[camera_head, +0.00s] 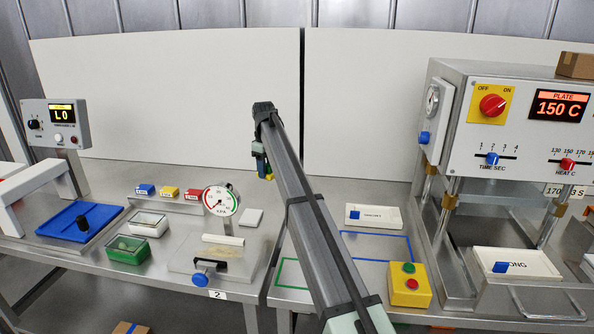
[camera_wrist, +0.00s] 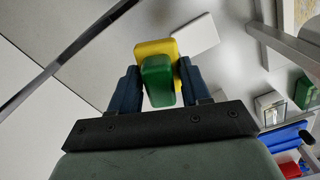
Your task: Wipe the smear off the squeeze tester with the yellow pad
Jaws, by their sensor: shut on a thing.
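The squeeze tester stands on the left bench, with a clear plate (camera_head: 186,264), a round pressure gauge (camera_head: 221,200), a white bar and a black handle with a blue knob. A faint tan smear (camera_head: 222,251) shows on its plate, near the white bar. My gripper (camera_head: 264,168) is raised above the bench, behind and to the right of the tester. In the wrist view its two dark fingers (camera_wrist: 159,83) are shut on the green grip (camera_wrist: 157,82) of the yellow pad (camera_wrist: 154,47). The pad is apart from the tester.
A small white block (camera_head: 251,217) lies right of the gauge. Blue, yellow and red labelled blocks (camera_head: 169,192) stand behind a white-rimmed tray (camera_head: 147,224) and a green tray (camera_head: 127,250). A yellow button box (camera_head: 409,285) and heat press (camera_head: 510,110) stand on the right.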

